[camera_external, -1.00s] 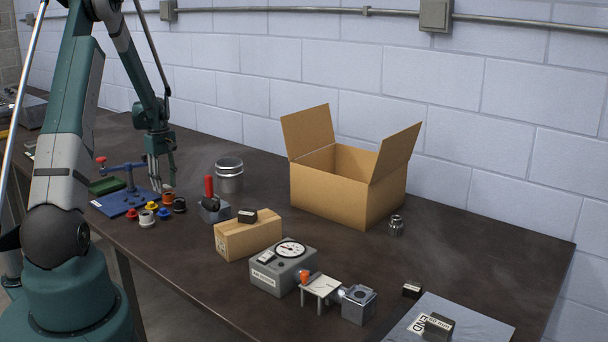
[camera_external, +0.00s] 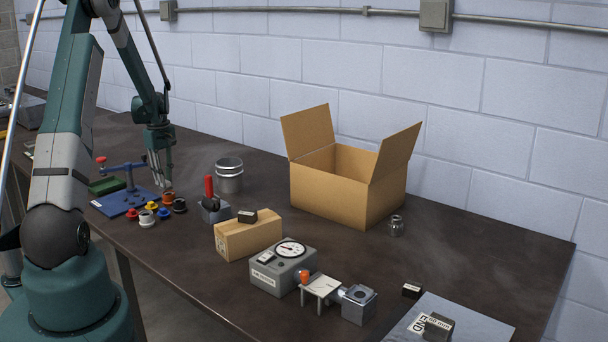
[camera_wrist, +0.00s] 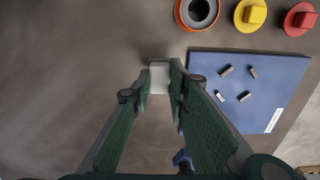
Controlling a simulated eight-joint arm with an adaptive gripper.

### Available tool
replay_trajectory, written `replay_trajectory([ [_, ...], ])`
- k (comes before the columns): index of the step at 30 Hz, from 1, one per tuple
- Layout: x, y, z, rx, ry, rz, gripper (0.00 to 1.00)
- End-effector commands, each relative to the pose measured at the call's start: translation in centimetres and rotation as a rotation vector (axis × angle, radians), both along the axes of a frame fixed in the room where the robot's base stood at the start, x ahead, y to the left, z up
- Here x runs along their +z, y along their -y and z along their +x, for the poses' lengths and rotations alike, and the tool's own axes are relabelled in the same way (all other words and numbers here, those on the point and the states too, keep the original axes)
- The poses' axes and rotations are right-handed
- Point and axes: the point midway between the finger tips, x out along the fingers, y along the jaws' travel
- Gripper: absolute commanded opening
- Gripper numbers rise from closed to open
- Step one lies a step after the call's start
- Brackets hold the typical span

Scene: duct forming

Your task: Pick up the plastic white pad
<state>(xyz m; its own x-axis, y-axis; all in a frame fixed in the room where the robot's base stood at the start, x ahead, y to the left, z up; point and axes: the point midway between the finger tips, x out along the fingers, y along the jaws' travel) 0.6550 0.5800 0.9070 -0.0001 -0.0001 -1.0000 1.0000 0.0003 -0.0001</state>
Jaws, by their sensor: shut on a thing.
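The white pad (camera_wrist: 159,78) is a small pale block between the fingertips in the wrist view. My gripper (camera_wrist: 160,90) is shut on it, with the two green fingers on either side of it. In the external view my gripper (camera_external: 162,178) points down at the left part of the table, beside the blue board and behind the coloured caps. The pad cannot be made out in the external view. I cannot tell whether the pad is touching the table or is held just above it.
A blue board (camera_wrist: 262,75) with several small metal pegs lies right of the pad. Orange (camera_wrist: 197,12), yellow (camera_wrist: 250,15) and red (camera_wrist: 299,19) caps sit near it. A metal canister (camera_external: 229,176), a red-handled tool (camera_external: 210,200) and an open cardboard box (camera_external: 325,191) stand to the right.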

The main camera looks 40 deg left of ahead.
Motion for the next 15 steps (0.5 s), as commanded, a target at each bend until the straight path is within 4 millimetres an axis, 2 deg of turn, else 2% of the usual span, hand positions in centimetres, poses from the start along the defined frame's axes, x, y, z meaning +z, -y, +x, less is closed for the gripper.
replay_trajectory([
  [9, 4.7, 0.0, 0.0, 0.000, 0.000, 0.000, 0.07],
  [15, 7.0, 0.0, 0.0, 0.000, 0.000, 0.000, 0.07],
])
